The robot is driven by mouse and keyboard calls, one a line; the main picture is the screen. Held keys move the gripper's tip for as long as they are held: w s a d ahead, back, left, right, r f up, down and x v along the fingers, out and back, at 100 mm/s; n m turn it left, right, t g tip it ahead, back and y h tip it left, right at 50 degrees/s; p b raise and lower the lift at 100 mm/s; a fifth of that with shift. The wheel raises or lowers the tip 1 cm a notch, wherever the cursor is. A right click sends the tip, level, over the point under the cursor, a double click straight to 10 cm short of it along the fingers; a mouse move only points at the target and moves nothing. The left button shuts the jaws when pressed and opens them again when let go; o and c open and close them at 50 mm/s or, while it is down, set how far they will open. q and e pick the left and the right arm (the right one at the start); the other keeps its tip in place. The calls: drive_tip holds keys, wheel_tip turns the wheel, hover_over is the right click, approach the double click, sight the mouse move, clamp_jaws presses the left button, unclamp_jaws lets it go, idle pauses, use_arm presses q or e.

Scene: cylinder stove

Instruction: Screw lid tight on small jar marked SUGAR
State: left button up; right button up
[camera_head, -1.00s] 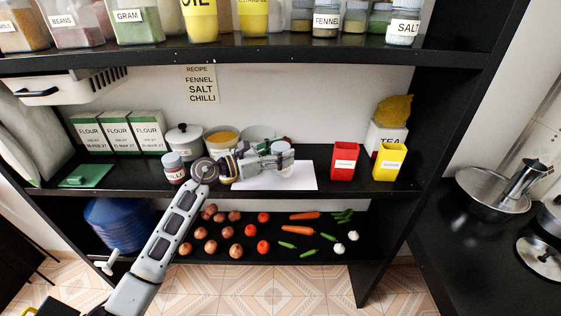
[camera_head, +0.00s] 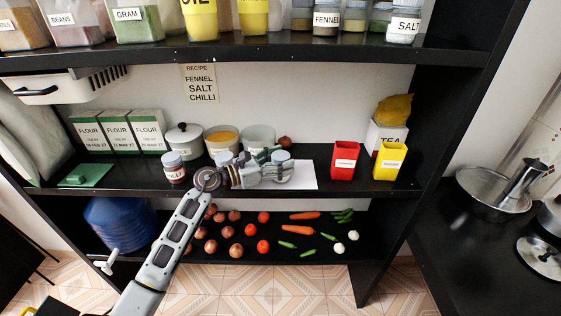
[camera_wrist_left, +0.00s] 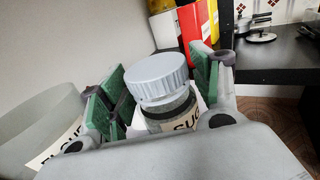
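The small sugar jar (camera_wrist_left: 172,117) stands between my left gripper's fingers in the left wrist view, its label partly hidden and reading "SUG". A blue-grey ribbed lid (camera_wrist_left: 160,78) sits on top of it and looks slightly tilted. In the head view the lid (camera_head: 281,155) shows above the gripper. My left gripper (camera_head: 284,171) is low over the white sheet. Its green pads (camera_wrist_left: 160,97) are on both sides of the jar, with white sheet visible in the gaps, so it looks open. My right gripper is in neither view.
The white sheet (camera_head: 306,177) lies on the middle shelf. The chilli jar (camera_head: 174,169) and another grey-lidded jar (camera_head: 224,157) stand left of the gripper. Whitish bowl (camera_head: 258,138) is behind. Red box (camera_head: 346,160) and yellow box (camera_head: 389,161) stand right; shelf between is clear.

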sight(273, 162)
use_arm(q)
drive_tip(key=shift+o, duration=0.5)
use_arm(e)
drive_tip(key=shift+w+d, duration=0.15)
use_arm(q)
drive_tip(key=shift+r, duration=0.15)
drive_tip(key=shift+s+a, duration=0.25)
drive_tip(key=shift+a, duration=0.2)
drive_tip(key=shift+s+a, duration=0.15)
drive_tip(key=shift+a, duration=0.2)
drive_tip(key=v, duration=0.2)
drive_tip(key=shift+s+a+b, duration=0.15)
drive_tip(key=shift+a+b, duration=0.15)
drive_tip(key=shift+b, duration=0.05)
drive_tip(key=shift+v, duration=1.1)
drive_tip(key=shift+s+a, duration=0.2)
drive_tip(key=shift+a, duration=0.15)
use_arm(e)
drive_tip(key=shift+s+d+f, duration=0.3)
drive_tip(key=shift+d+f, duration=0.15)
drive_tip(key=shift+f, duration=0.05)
